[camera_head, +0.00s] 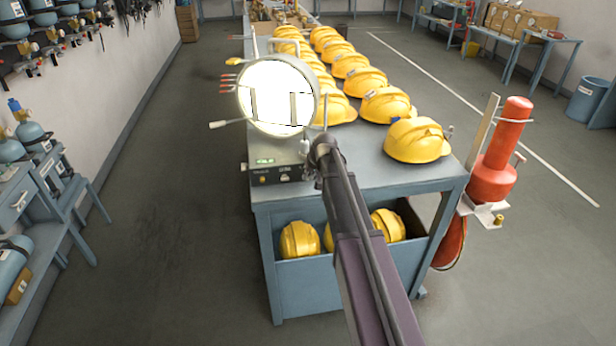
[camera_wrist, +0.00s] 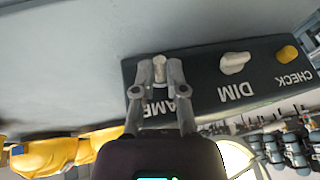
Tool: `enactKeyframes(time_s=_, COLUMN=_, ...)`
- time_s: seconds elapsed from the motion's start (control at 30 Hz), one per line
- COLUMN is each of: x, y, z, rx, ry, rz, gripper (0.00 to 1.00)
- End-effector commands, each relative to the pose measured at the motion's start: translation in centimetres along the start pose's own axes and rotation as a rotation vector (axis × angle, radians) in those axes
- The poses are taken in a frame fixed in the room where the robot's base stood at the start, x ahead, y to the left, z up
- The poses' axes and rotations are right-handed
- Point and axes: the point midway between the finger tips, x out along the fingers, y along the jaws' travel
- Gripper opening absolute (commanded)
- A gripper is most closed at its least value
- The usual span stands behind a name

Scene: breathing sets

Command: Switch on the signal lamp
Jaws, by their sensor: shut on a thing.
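The signal lamp (camera_head: 278,82) stands on the near left end of the table, and its round face glows bright white. Its control box (camera_head: 278,174) sits below it with a small green lit display. In the wrist view the panel (camera_wrist: 200,100) appears upside down, with a metal toggle (camera_wrist: 159,68) at a partly covered label ending in "AMP", a pale knob (camera_wrist: 235,63) at "DIM" and a yellow button (camera_wrist: 287,53) at "CHECK". My gripper (camera_wrist: 160,80) is shut on the toggle, one finger on each side.
Rows of yellow helmets (camera_head: 386,103) fill the table (camera_head: 380,178) behind and right of the lamp. More helmets lie in the bin (camera_head: 345,262) below. A red cylinder (camera_head: 500,155) stands at the right. Floor on the left is clear.

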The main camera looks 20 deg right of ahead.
Motion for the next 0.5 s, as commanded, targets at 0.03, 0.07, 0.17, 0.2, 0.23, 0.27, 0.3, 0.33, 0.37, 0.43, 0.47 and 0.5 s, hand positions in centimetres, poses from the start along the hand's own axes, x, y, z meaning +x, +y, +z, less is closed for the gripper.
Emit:
enactKeyframes(time_s=0.03, x=0.09, y=0.01, z=0.13, rx=-0.001, ry=0.008, rz=-0.001, gripper=0.0)
enactKeyframes(time_s=0.07, x=0.13, y=0.01, z=0.19, rx=-0.003, ry=0.015, rz=-0.001, gripper=0.0)
enactKeyframes(time_s=0.17, x=0.3, y=0.05, z=0.42, rx=-0.01, ry=0.051, rz=-0.002, gripper=0.0)
enactKeyframes(time_s=0.2, x=0.37, y=0.07, z=0.5, rx=-0.014, ry=0.068, rz=-0.002, gripper=0.0)
enactKeyframes(time_s=0.23, x=0.42, y=0.08, z=0.53, rx=-0.017, ry=0.082, rz=-0.002, gripper=0.0)
enactKeyframes(time_s=0.27, x=0.46, y=0.09, z=0.55, rx=-0.019, ry=0.095, rz=-0.002, gripper=0.0)
enactKeyframes(time_s=0.3, x=0.49, y=0.1, z=0.55, rx=-0.022, ry=0.111, rz=-0.003, gripper=0.0)
enactKeyframes(time_s=0.33, x=0.5, y=0.1, z=0.53, rx=-0.024, ry=0.121, rz=-0.003, gripper=0.0)
enactKeyframes(time_s=0.37, x=0.49, y=0.09, z=0.51, rx=-0.025, ry=0.129, rz=-0.004, gripper=0.0)
enactKeyframes(time_s=0.43, x=0.44, y=0.08, z=0.41, rx=-0.028, ry=0.141, rz=-0.004, gripper=0.0)
enactKeyframes(time_s=0.47, x=0.42, y=0.08, z=0.37, rx=-0.028, ry=0.144, rz=-0.004, gripper=0.0)
enactKeyframes(time_s=0.5, x=0.39, y=0.07, z=0.32, rx=-0.028, ry=0.144, rz=-0.004, gripper=0.0)
